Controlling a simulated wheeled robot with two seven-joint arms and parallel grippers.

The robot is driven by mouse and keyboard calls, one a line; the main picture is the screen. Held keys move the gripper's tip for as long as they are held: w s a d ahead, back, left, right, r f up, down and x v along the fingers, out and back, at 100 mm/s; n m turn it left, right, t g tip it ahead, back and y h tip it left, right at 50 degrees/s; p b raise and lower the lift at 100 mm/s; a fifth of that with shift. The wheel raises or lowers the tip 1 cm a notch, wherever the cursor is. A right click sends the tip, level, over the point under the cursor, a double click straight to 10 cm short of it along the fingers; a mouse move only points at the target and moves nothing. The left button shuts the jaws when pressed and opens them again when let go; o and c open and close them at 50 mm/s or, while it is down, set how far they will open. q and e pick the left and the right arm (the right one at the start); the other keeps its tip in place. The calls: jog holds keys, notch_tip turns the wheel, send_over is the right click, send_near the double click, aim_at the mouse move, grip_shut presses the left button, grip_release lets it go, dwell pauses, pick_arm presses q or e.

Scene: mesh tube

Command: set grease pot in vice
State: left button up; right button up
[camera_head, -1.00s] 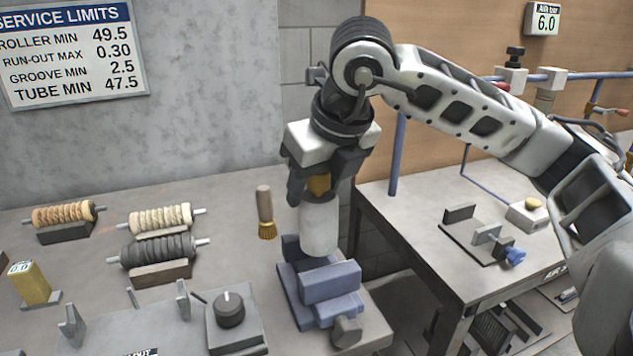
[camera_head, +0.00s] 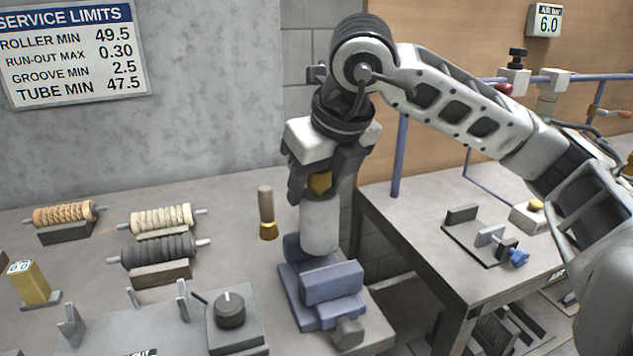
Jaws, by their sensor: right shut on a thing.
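The grease pot (camera_head: 320,224) is a pale grey cylinder with a yellow-brown top (camera_head: 320,183). My right gripper (camera_head: 320,185) comes down from above, shut on the yellow-brown top. The pot is upright, its lower end at the blue vice (camera_head: 332,283) on the bench's right part. My left gripper is not in view.
A brush (camera_head: 266,212) stands just left of the vice. Several rollers on stands (camera_head: 160,250) and a knob box (camera_head: 232,318) are further left. A second bench (camera_head: 420,215) at the right holds a small clamp fixture (camera_head: 490,238).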

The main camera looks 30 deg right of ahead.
aim_at(316, 213)
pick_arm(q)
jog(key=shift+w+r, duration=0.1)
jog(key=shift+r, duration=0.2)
pick_arm(e)
jog(key=shift+r, duration=0.1)
dwell(0.4)
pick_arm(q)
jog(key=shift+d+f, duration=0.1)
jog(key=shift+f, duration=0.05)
pick_arm(e)
jog(key=shift+f, duration=0.3)
pick_arm(q)
jog(key=shift+b, duration=0.5)
pick_arm(e)
jog(key=shift+f, duration=0.25)
pick_arm(q)
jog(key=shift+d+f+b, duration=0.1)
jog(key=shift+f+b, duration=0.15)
jog(key=shift+b, duration=0.2)
pick_arm(e)
jog(key=shift+f, duration=0.45)
pick_arm(q)
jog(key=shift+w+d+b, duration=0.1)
jog(key=shift+b, duration=0.3)
pick_arm(e)
jog(key=shift+f, duration=0.4)
